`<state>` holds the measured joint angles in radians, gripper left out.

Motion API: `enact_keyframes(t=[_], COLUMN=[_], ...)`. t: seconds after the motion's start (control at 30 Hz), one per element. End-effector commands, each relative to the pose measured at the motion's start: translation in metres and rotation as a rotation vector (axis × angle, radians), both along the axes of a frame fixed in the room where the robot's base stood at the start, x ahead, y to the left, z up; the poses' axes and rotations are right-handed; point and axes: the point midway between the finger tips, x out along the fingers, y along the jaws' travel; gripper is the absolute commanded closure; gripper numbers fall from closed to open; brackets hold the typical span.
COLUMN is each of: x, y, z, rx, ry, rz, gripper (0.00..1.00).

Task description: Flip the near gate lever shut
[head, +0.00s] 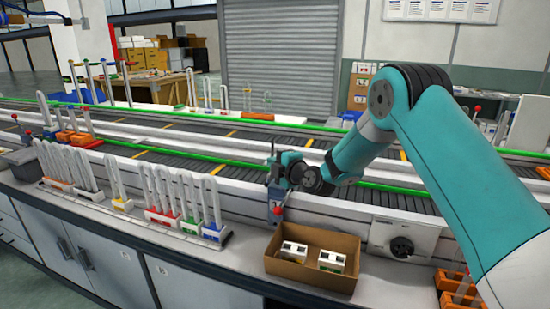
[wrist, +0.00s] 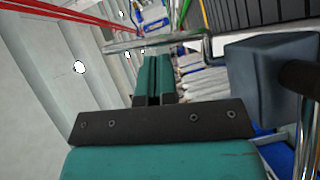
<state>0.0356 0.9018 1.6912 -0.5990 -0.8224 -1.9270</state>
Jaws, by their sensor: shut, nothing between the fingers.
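The near gate lever (head: 278,211) shows in the head view as a red ball knob at the front of a small blue-grey housing (head: 274,195) on the near conveyor's side. The knob hangs low, towards the counter. My gripper (head: 275,165) is just above the housing; in the head view I cannot tell whether it touches. In the wrist view my gripper's teal fingers (wrist: 153,75) are together with nothing between them. A blue-grey block (wrist: 268,80) with a dark rod stands close to their right, apart from the fingers. The red knob does not show clearly there.
An open cardboard box (head: 312,279) with white-and-yellow packs sits on the counter below. Racks of white glass tubes (head: 180,225) stand to the left. A grey control box with a dark knob (head: 401,247) is at the right. A metal rod (wrist: 150,40) crosses beyond my fingers.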

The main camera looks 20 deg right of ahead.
Motion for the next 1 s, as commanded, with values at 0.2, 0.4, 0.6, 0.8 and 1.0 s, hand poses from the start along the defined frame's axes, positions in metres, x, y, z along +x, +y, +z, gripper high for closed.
enact_keyframes(t=[0.2, 0.4, 0.6, 0.8, 1.0], x=[0.0059, 0.0057, 0.0067, 0.0091, 0.011], y=[-0.003, -0.003, -0.0038, -0.0057, -0.0069], z=[-0.0017, -0.0017, -0.0019, -0.0026, -0.0027], rx=[0.0, 0.0, 0.011, 0.033, 0.052], ry=[0.001, 0.001, 0.015, 0.046, 0.07], rz=[0.0, 0.0, 0.0, 0.0, 0.0], gripper=[1.0, 1.0, 1.0, 1.0, 1.0])
